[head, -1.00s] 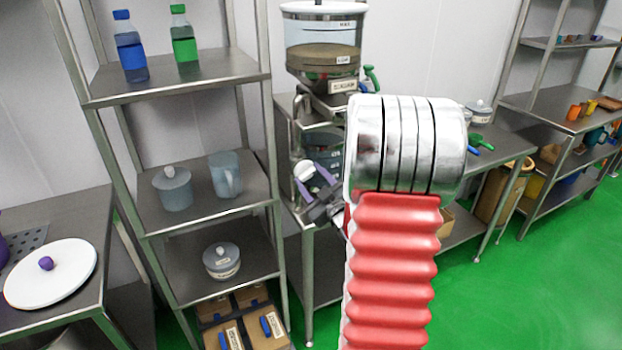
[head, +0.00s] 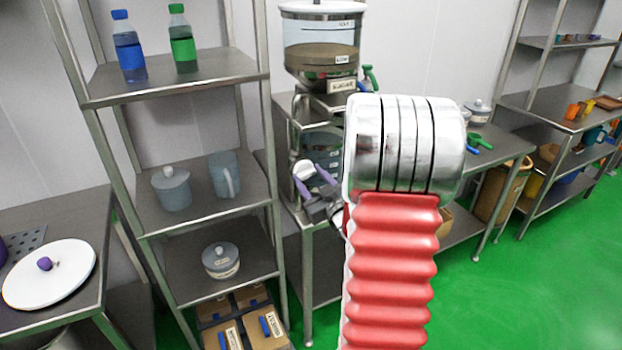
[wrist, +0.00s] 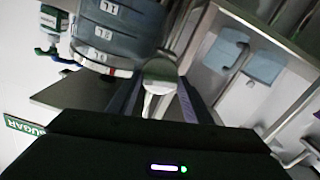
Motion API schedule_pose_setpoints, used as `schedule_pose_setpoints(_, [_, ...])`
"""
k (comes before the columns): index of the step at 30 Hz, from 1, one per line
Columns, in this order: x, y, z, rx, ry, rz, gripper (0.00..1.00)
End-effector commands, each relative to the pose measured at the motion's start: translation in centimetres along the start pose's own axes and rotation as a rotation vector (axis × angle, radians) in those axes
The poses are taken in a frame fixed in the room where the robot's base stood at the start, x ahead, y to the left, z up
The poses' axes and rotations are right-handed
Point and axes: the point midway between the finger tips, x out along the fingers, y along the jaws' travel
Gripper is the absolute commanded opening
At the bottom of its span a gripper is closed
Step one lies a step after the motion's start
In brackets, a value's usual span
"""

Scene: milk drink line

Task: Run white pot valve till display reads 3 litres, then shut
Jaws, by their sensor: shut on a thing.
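My gripper (head: 315,182), with purple fingers, is shut on the pale, round-ended valve handle (head: 304,170) at the front of the stacked pots. In the wrist view the handle (wrist: 160,76) sits between the two fingers of my gripper (wrist: 158,90). Beside it is a blue-grey lower pot (wrist: 118,30) with level labels on its side. The lower pot (head: 322,147) is partly hidden by my arm in the head view. Above it stands a clear pot (head: 322,32) with brown contents. I cannot make out a display reading in either view.
A metal shelf rack (head: 185,83) with bottles, a jug and lidded pots stands left of the pots. A green SUGAR sign (wrist: 25,126) shows in the wrist view. A bench (head: 500,142) stands behind my arm at right. Green floor (head: 530,280) is clear at right.

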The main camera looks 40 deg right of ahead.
Motion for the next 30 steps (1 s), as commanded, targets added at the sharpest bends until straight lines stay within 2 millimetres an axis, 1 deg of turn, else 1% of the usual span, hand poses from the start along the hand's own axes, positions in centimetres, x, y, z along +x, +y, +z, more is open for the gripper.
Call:
schedule_pose_setpoints(6, [-0.03, -0.08, 0.04, 0.144, -0.001, -0.002, 0.23])
schedule_pose_setpoints(12, [-0.03, -0.07, 0.05, 0.23, -0.001, -0.001, 0.23])
schedule_pose_setpoints(18, [-0.04, -0.06, 0.05, 0.261, -0.001, -0.001, 0.23])
schedule_pose_setpoints(27, [-0.03, -0.04, 0.05, 0.262, -0.001, -0.001, 0.23])
schedule_pose_setpoints(28, [-0.04, -0.04, 0.05, 0.262, -0.001, -0.001, 0.47])
schedule_pose_setpoints(30, [-0.03, -0.03, 0.05, 0.261, -0.001, -0.001, 0.52])
